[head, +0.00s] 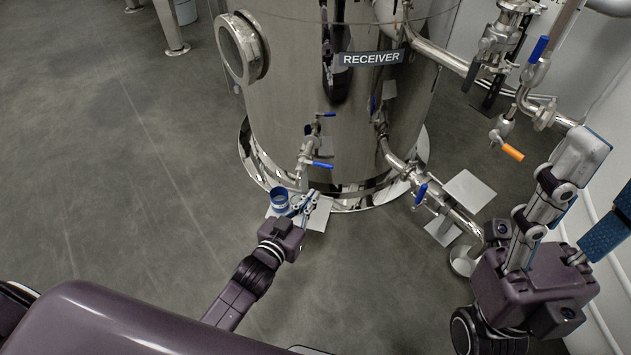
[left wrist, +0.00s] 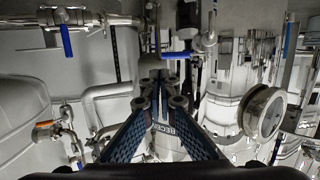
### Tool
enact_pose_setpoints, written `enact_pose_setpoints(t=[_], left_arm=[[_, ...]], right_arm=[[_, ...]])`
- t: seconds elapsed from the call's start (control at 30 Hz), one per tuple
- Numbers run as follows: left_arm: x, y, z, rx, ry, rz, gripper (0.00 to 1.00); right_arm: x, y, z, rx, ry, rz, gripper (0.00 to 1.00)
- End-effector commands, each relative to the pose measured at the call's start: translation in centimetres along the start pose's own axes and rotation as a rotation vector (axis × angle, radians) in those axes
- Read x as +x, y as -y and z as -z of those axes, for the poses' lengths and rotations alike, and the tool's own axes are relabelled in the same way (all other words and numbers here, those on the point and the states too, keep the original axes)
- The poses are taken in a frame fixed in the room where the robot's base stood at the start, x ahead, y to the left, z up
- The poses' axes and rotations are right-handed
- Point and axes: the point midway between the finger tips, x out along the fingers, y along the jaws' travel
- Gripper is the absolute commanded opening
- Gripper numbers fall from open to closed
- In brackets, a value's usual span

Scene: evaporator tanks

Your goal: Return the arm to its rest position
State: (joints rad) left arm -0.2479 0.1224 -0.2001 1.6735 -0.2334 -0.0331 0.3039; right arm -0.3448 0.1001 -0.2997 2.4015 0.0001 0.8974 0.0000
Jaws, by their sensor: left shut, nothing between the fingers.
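My left gripper (head: 309,198) is at the foot of the steel receiver tank (head: 300,100) in the head view. Its fingers are shut with nothing between them. In the left wrist view its two blue-padded fingers (left wrist: 166,82) come together near the middle.
A blue-handled valve (head: 306,155) hangs just above my left gripper. Another blue-handled valve (head: 420,193) is on the pipe to the right. Pipes with an orange handle (head: 512,152) stand near my right gripper. The floor (head: 110,150) to the left is clear.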

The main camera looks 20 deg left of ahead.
Motion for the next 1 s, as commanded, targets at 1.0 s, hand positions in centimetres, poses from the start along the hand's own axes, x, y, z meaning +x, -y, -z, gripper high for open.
enact_pose_setpoints(t=[1.0], left_arm=[[-11.9, -5.9, 28.6, -0.008, -0.785, -0.127, 0.00]], right_arm=[[1.0, 0.0, 0.2, 0.000, 0.004, -0.002, 0.50]])
